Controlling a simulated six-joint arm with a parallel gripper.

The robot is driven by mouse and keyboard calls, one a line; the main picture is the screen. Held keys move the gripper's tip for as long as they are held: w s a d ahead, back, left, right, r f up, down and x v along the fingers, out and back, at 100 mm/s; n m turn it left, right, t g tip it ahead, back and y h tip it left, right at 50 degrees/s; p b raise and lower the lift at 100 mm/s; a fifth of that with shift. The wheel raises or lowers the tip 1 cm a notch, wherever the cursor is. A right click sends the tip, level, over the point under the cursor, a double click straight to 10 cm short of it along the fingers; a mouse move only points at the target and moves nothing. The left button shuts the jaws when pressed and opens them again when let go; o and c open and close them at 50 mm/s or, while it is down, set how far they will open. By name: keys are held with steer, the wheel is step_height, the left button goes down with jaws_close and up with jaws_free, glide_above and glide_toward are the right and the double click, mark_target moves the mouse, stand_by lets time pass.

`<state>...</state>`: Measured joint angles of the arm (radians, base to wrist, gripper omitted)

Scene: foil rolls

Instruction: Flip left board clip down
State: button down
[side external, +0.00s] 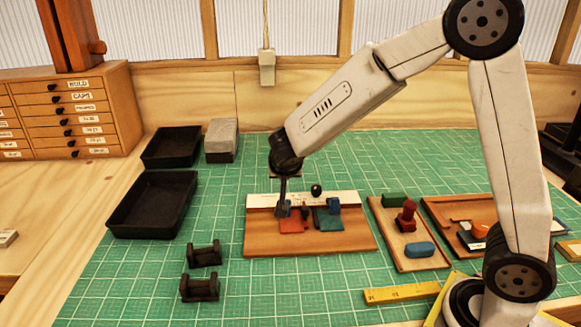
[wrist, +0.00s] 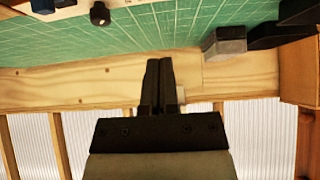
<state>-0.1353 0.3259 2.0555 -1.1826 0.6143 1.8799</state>
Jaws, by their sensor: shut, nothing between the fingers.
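A wooden board (side external: 310,243) with a white strip along its back lies on the green mat. A red clip piece (side external: 291,225) is on its left half and a blue and dark teal clip piece (side external: 328,220) on its right half. My gripper (side external: 282,212) points down at the left of the board, its tips shut and empty, right by the red piece; I cannot tell whether they touch. The tips hide part of the red piece. In the wrist view my gripper (wrist: 160,64) shows shut with nothing between the fingers. A black knob (side external: 316,190) stands behind the clips and shows at the top left there (wrist: 100,14).
Two black trays (side external: 150,203) and a grey block (side external: 221,137) lie to the left and back. Dark spool-like holders (side external: 204,254) sit front left. A wooden tray with green, red and blue pieces (side external: 408,232) is right of the board.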

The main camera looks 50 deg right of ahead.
steer(key=shift+s+a+r, duration=0.4)
steer(key=shift+s+a, duration=0.3)
steer(key=shift+s+a+r, duration=0.4)
steer(key=shift+s+a, duration=0.25)
steer(key=shift+s, duration=0.1)
steer(key=shift+s+a+f+n+g+y, duration=0.1)
steer(key=shift+s+f+n+g+y, duration=0.45)
steer(key=shift+s+f+n+y, duration=1.35)
steer(key=shift+s+a+f+n+g+y, duration=0.1)
steer(key=shift+s+f+n+g, duration=0.75)
steer(key=shift+s, duration=2.45)
steer(key=shift+s+a+f+n+g+y, duration=0.1)
steer(key=shift+s+f+n+g+y, duration=0.2)
steer(key=shift+s+f+n+y, duration=1.3)
steer(key=shift+s+r+h, duration=0.6)
steer(key=shift+s+r, duration=0.05)
steer(key=shift+s, duration=0.3)
